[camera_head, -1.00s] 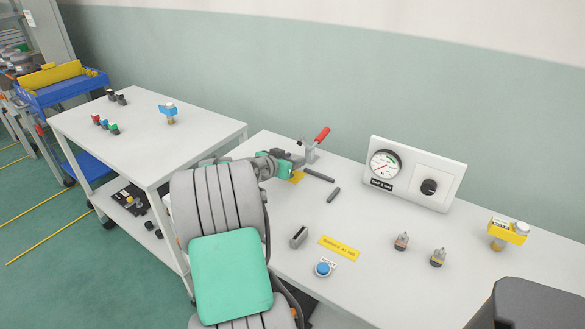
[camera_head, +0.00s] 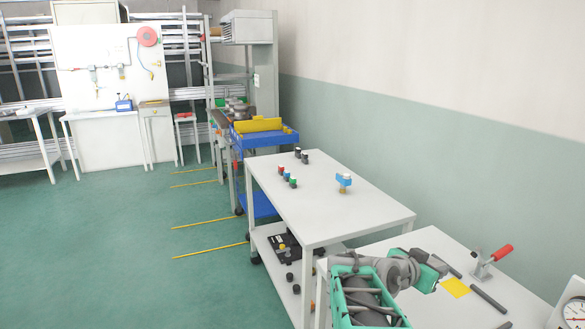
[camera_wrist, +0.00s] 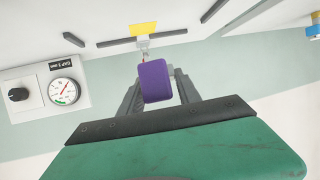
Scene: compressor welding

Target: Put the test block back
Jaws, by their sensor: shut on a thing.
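A purple block (camera_wrist: 155,80) sits between the two grey fingers of my gripper (camera_wrist: 157,84) in the wrist view. The fingers are shut on it. In the head view my gripper (camera_head: 438,262) is over the far left part of the near white table (camera_head: 515,285), close to a yellow pad (camera_head: 455,287). The block cannot be made out there. No other block that could be the test block shows now.
A toggle clamp with a red handle (camera_head: 492,258) stands right of the pad, with dark bars (camera_head: 488,298) nearby. A gauge panel (camera_wrist: 45,92) shows in the wrist view. A white cart (camera_head: 370,205) holds a blue-topped fitting (camera_head: 343,181) and several small coloured parts.

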